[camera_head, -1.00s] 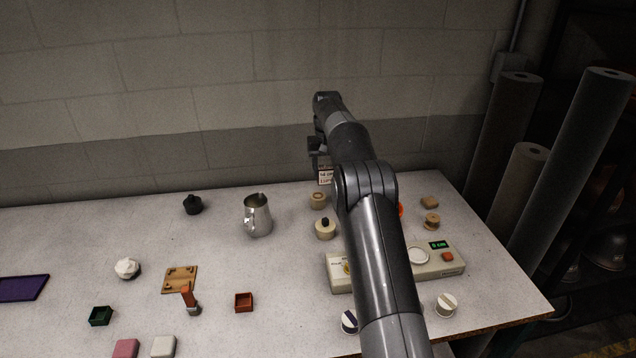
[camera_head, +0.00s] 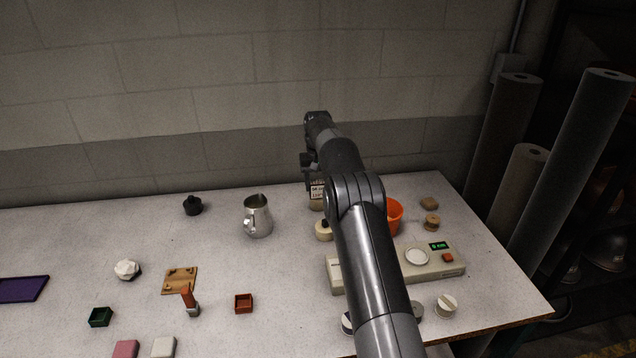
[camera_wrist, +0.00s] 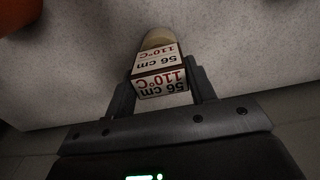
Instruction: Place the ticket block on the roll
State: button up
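The ticket block (camera_head: 317,191) is a small white block with a wooden-brown edge, printed "56 cm 110°C" in the wrist view (camera_wrist: 161,78). My gripper (camera_wrist: 163,92) has a finger on each side of it and is shut on it; in the head view my gripper (camera_head: 312,174) points down near the back of the table. A pale beige round piece, which looks like the roll (camera_head: 317,206), stands directly below the block. In the wrist view the roll (camera_wrist: 157,37) shows just past the block's edge. Whether block and roll touch, I cannot tell.
An orange cup (camera_head: 396,214) stands right of my arm. A beige knobbed piece (camera_head: 324,231) is in front of the roll, and a steel pitcher (camera_head: 257,216) is to the left. A control box (camera_head: 440,268) lies front right. The wall is close behind.

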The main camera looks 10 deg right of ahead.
aim_at(318, 182)
jog(key=o, duration=0.5)
jog(key=shift+c, duration=0.2)
notch_tip(318, 182, up, 8)
jog(key=shift+f, duration=0.1)
jog(key=s+r+t, duration=0.1)
jog(key=s+r, duration=0.6)
jog(key=r, duration=0.5)
jog(key=s+r+t, duration=0.1)
jog(key=s+r, duration=0.3)
jog(key=s, duration=0.4)
jog(key=s+r+t, duration=0.1)
jog(key=s+r, duration=0.3)
jog(key=s, duration=0.4)
jog(key=s+t, duration=0.1)
jog(key=s, duration=1.7)
jog(key=s+f+t, duration=0.1)
jog(key=s+f, duration=0.8)
jog(key=s, duration=0.4)
jog(key=shift+s+d+f+t, duration=0.25)
jog(key=shift+f+t, duration=0.05)
jog(key=shift+f, duration=0.1)
